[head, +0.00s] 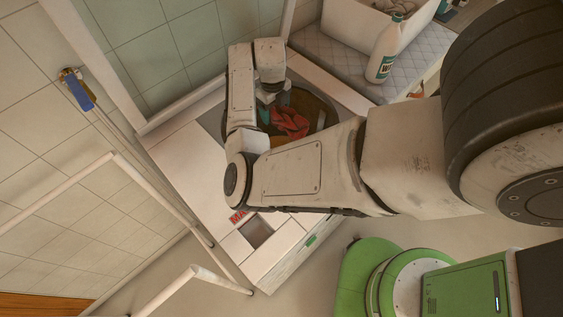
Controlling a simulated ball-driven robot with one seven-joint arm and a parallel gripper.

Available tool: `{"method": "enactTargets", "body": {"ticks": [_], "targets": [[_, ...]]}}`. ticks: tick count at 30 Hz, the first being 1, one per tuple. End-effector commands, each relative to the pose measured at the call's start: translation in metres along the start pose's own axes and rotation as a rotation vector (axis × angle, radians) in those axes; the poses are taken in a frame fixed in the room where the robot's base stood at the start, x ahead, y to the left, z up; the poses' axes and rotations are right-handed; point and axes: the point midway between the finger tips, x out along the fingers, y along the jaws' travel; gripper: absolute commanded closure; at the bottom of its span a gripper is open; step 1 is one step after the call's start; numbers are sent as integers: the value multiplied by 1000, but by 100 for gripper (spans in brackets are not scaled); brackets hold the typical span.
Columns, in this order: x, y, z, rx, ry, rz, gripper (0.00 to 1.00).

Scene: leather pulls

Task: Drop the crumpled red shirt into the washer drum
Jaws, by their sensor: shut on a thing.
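The crumpled red shirt (290,123) shows in the head view at the round opening of the washer drum (322,107). My gripper (272,97) is over the left part of this opening, shut on the red shirt, which hangs from it to the lower right. The fingertips are small and partly hidden. The white washer (190,150) is a top-opening machine. My own arm crosses in front of it and hides the near side of the opening. I cannot tell how deep the shirt hangs in the drum.
Teal-coloured cloth (264,115) shows beside the shirt. A white bottle (384,50) and a white basin (365,22) stand on a quilted surface at the upper right. White rails (150,190) run along the left. A tiled wall closes the back.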

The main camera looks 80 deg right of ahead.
Motion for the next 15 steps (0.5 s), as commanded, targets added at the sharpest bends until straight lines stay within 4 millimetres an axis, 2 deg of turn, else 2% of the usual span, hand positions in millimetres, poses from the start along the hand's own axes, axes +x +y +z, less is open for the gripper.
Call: {"method": "enactTargets", "body": {"ticks": [1,2,9,15], "targets": [[0,0,0,0,0,0,63],[0,0,0,0,0,0,24],[0,0,0,0,0,0,2],[0,0,0,0,1,0,0]]}}
